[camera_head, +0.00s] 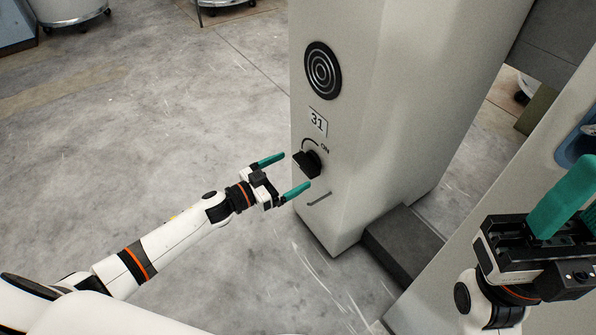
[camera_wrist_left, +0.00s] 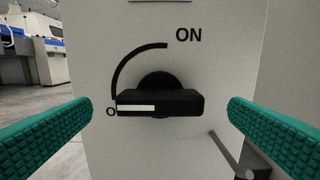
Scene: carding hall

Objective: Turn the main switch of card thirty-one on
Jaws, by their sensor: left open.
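The main switch (camera_head: 307,164) is a black rotary knob on the pale cabinet, below a label reading 31. In the left wrist view the switch handle (camera_wrist_left: 175,103) lies level, its white mark pointing left to the O; a black arc runs from there up toward ON at the upper right. My left gripper (camera_head: 296,170) is open in front of the switch, its teal fingers at either side of the handle with visible gaps. My right gripper (camera_head: 562,212) is at the lower right, away from the switch; its opening is unclear.
The pale cabinet (camera_head: 372,75) carries a round black ringed disc (camera_head: 322,70) above the number plate (camera_head: 317,122). A dark block (camera_head: 402,240) stands at the cabinet's foot.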

